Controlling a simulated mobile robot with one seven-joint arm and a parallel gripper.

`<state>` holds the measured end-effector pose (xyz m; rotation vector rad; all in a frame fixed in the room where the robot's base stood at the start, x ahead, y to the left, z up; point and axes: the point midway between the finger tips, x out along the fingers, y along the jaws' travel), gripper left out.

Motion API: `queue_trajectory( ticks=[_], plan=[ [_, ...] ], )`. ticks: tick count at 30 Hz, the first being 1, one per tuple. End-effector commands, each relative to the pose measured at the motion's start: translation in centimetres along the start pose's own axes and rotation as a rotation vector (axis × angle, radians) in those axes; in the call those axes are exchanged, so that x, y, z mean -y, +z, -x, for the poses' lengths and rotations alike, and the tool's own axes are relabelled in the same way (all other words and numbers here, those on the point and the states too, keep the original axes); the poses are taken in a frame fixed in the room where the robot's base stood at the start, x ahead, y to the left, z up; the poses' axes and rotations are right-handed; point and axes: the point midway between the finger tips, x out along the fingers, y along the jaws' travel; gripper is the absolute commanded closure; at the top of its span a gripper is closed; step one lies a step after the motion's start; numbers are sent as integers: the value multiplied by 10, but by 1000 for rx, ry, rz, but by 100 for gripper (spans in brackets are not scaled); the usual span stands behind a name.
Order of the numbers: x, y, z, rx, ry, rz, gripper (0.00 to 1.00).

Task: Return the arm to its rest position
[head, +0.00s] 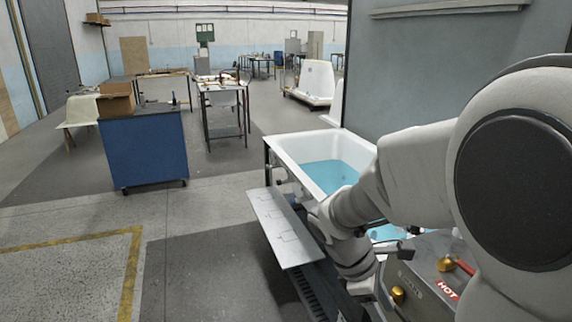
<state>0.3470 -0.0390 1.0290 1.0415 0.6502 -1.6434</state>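My arm (410,170) comes in from the right edge, large and close, and bends down towards the front end of a white bathtub shell (290,150). The tub holds blue water (330,175). My gripper (393,239) is at the arm's far end, low over the near end of the tub and beside a grey metal control panel (430,270). Dark finger-like parts show there, small and partly hidden by the wrist. Whether they are apart or together, or hold anything, I cannot tell.
The panel bears brass knobs (398,295), a red handle (465,266) and a HOT label. A pale ledge (280,228) runs along the tub's left side. A grey wall (440,60) stands behind. A blue cabinet (145,148) stands left; floor between is clear.

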Motion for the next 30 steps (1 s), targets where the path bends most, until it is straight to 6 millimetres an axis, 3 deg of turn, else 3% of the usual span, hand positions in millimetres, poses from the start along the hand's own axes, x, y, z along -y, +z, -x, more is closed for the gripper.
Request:
queue_trajectory(
  ticks=[3,18,24,30],
  plan=[
    [14,16,25,-123,9,-207,45],
    [75,57,106,-613,-29,-1009,45],
    [91,64,125,-755,-60,-1219,45],
    [96,65,130,-804,-75,-1289,45]
  ],
)
